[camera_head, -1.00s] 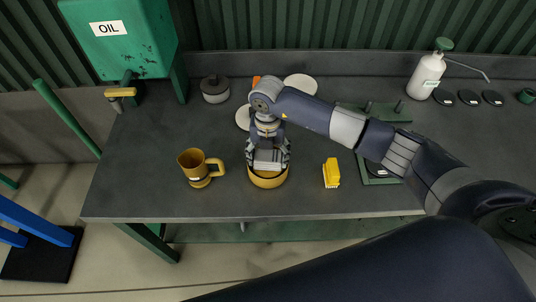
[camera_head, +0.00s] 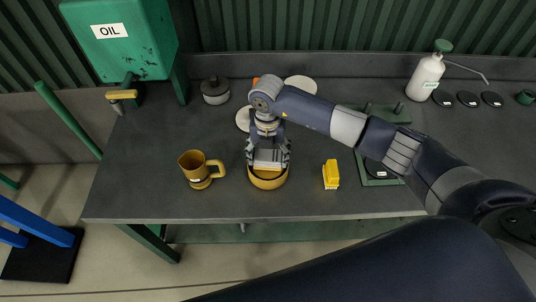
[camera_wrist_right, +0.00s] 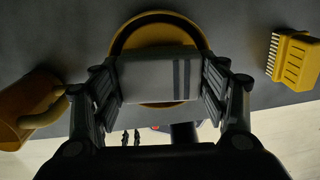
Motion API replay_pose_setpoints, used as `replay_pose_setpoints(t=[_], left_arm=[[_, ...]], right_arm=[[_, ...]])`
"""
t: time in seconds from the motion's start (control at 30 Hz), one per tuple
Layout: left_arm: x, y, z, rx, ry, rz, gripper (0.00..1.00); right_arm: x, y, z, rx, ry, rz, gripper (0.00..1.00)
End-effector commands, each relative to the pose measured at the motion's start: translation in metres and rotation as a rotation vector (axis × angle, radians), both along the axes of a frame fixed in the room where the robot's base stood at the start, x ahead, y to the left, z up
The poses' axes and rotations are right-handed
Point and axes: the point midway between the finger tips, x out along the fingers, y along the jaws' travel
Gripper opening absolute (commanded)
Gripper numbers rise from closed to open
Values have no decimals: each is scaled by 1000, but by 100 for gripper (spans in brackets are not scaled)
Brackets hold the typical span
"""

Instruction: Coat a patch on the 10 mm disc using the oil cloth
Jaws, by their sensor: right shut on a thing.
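My right gripper (camera_head: 268,158) is shut on a folded grey cloth (camera_wrist_right: 160,77) with two dark stripes. It holds the cloth over a yellow bowl (camera_head: 268,182), whose rim also shows behind the cloth in the right wrist view (camera_wrist_right: 160,19). Whether the cloth touches the bowl cannot be told. Several dark discs (camera_head: 468,99) with small labels lie at the back right. Another dark disc (camera_head: 375,168) with a white label lies at a green stand, partly hidden by my right arm. The labels are too small to read, so I cannot tell which disc is 10 mm. My left gripper is not in view.
A yellow mug (camera_head: 195,170) stands left of the bowl, a yellow brush (camera_head: 331,174) right of it. A green oil tank (camera_head: 115,40) is at the back left. A white bottle (camera_head: 426,77) and a lidded grey pot (camera_head: 215,91) stand behind. The front left table is clear.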

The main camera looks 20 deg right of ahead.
Motion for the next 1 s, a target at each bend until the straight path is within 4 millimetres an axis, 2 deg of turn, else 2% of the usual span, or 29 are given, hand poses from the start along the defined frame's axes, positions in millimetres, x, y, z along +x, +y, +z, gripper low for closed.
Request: replay_pose_setpoints(t=[0.03, 0.6, 1.0], left_arm=[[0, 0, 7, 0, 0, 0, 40], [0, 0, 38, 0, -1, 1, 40], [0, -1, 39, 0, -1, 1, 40]], right_arm=[[0, 0, 8, 0, -1, 0, 49], [1, 0, 54, 0, -2, 0, 49], [1, 0, 58, 0, -2, 0, 49]])
